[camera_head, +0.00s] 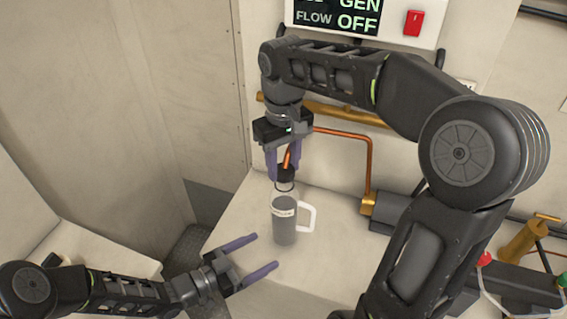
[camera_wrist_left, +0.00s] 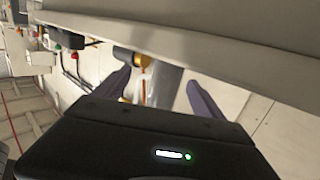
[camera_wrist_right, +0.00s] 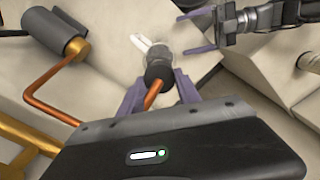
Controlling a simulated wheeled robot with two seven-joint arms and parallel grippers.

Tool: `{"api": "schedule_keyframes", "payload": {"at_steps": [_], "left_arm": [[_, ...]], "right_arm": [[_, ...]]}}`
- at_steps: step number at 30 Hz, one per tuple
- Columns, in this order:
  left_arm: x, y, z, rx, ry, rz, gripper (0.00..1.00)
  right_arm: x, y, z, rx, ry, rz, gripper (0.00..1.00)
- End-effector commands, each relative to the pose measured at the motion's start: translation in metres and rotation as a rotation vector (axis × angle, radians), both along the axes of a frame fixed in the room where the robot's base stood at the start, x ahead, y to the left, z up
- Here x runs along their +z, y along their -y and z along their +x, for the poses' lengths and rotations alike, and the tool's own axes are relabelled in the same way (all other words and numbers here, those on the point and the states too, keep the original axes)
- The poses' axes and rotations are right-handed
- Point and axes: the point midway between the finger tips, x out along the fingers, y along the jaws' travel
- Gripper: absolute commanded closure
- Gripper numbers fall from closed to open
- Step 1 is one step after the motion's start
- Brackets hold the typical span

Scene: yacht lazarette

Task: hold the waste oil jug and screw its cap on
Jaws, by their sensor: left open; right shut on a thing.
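The waste oil jug (camera_head: 285,222), grey with a white handle and a light label band, stands upright on the pale bench. Its white handle (camera_wrist_right: 140,43) shows in the right wrist view. My right gripper (camera_head: 283,172) is shut on the black cap (camera_head: 285,174) directly above the jug. An orange piece (camera_head: 290,158) shows between its fingers. The cap also shows between the fingers in the right wrist view (camera_wrist_right: 158,72). A thin ring shows between cap and jug body; I cannot tell whether the cap touches the neck. My left gripper (camera_head: 266,252) is open and empty, lower left of the jug, apart from it.
A copper pipe (camera_head: 369,165) drops to a brass fitting and grey cylinder (camera_head: 380,215) right of the jug. A brass pipe (camera_head: 345,112) runs along the back wall beneath the panel (camera_head: 340,20). The bench (camera_head: 240,215) is clear left of the jug.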

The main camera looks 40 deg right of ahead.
Motion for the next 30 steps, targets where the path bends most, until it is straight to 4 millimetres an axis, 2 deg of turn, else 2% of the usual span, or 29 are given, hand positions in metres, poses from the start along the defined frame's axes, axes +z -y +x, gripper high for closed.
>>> {"api": "schedule_keyframes", "payload": {"at_steps": [5,11,24,30], "left_arm": [[0.0,0.001,0.0,0.001,0.0,0.0,0.2],[-0.001,0.013,0.0,0.002,-0.001,0.0,0.2],[-0.007,0.073,0.0,0.0,0.0,0.0,0.2],[-0.01,0.093,0.0,0.001,-0.002,0.001,0.2]], "right_arm": [[0.0,0.0,0.0,0.0,0.0,0.0,0.97],[0.0,0.0,0.0,0.0,0.0,0.0,0.97],[0.0,0.0,0.0,0.0,0.0,0.0,0.97],[0.0,0.0,0.0,0.0,0.0,0.0,0.97]]}}
